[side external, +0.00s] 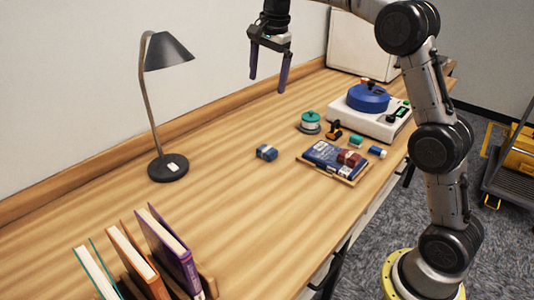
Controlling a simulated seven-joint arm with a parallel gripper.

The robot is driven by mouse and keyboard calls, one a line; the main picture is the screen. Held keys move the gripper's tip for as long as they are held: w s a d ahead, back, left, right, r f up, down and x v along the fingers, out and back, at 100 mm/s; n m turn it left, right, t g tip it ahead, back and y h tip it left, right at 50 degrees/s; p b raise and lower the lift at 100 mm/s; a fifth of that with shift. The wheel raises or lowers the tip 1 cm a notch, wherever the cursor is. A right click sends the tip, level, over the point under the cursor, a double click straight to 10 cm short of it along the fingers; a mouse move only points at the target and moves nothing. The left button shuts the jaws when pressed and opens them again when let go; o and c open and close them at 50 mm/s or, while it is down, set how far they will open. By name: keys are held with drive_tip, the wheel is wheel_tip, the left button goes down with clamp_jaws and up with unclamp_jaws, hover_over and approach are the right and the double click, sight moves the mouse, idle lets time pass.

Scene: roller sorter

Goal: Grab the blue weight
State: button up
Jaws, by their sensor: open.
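A large round blue piece (368,98) with a dark knob or handle on top sits on a white scale-like device (375,122) at the back right of the table. A small blue block (266,152) lies alone near the table's middle, and a small blue and white cylinder (377,152) lies near the right edge. I cannot tell for sure which is the blue weight. My gripper (268,79) is open and empty, fingers pointing down, high above the back of the table, left of the round blue piece and touching nothing.
A tray (345,177) holds a blue book-like packet and a red item. A green-topped spool (310,121), an orange and black item (333,129) and a teal block (356,141) lie nearby. A lamp (167,130) and upright books (167,250) stand left. The front middle is clear.

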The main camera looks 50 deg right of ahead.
drive_tip(key=w+d+f+g, duration=0.1)
drive_tip(key=w+d+f, duration=0.1)
drive_tip(key=f, duration=0.3)
drive_tip(key=w+d+f, duration=0.2)
drive_tip(key=w+f, duration=0.1)
drive_tip(key=f, duration=0.1)
drive_tip(key=g, duration=0.1)
hover_over(267, 149)
drive_tip(key=shift+m, duration=0.4)
drive_tip(key=f, duration=1.1)
drive_tip(key=shift+w+a+f, duration=0.1)
drive_tip(key=shift+w+a, duration=0.05)
drive_tip(key=shift+a, duration=0.1)
drive_tip(key=shift+d+f, duration=0.15)
drive_tip(key=shift+f, duration=1.4)
drive_tip(key=shift+d+f, duration=0.15)
drive_tip(key=shift+f, duration=1.4)
drive_tip(key=c, duration=1.6)
drive_tip(key=shift+r, duration=0.1)
